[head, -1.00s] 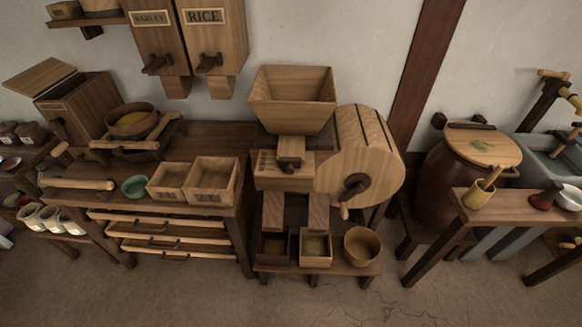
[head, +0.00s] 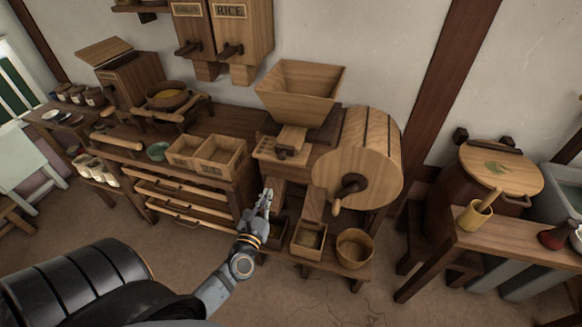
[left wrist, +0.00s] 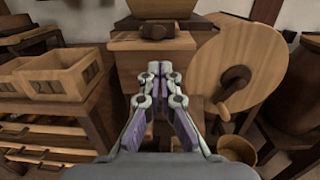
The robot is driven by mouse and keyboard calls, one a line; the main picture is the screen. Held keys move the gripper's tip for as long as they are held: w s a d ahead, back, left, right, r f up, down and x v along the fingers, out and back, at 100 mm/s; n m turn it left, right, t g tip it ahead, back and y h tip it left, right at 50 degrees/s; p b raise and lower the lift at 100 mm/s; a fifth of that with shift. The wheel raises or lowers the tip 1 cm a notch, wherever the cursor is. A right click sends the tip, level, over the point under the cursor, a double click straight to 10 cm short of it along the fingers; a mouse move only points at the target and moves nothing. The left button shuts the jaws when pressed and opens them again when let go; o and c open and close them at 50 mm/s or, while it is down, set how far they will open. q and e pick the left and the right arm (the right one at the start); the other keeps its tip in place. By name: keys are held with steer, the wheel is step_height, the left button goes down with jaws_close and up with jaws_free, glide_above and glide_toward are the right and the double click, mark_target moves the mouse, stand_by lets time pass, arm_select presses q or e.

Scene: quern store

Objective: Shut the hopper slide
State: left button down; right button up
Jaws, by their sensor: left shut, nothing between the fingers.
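The wooden hopper (head: 300,92) sits on top of the mill, open at the top and tapering downward. The hopper slide (head: 292,138) is a wooden block with a dark knob at the front, just below the hopper; I cannot tell how far out it stands. In the left wrist view the slide's dark knob (left wrist: 157,31) shows at the top centre, below the hopper's base (left wrist: 160,8). My left gripper (head: 266,193) is shut and empty, in front of and below the slide, apart from it. My right gripper is not in view.
The round mill drum (head: 358,158) with its crank (head: 348,188) stands right of the slide. Two open wooden boxes (head: 207,152) stand on the bench to the left. A small bin (head: 308,240) and a round tub (head: 354,247) stand below the chutes.

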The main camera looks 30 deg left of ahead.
mark_target(283, 158)
arm_select(q)
steer(key=p+x, duration=0.2)
steer(key=x, duration=1.1)
steer(key=shift+w+r, duration=0.1)
steer(key=shift+w+a, duration=0.15)
steer(key=shift+w, duration=0.25)
steer(key=b+x, duration=0.1)
steer(key=x, duration=0.2)
steer(key=shift+w+b, duration=0.1)
steer(key=shift+b, duration=0.3)
steer(key=shift+r, duration=0.15)
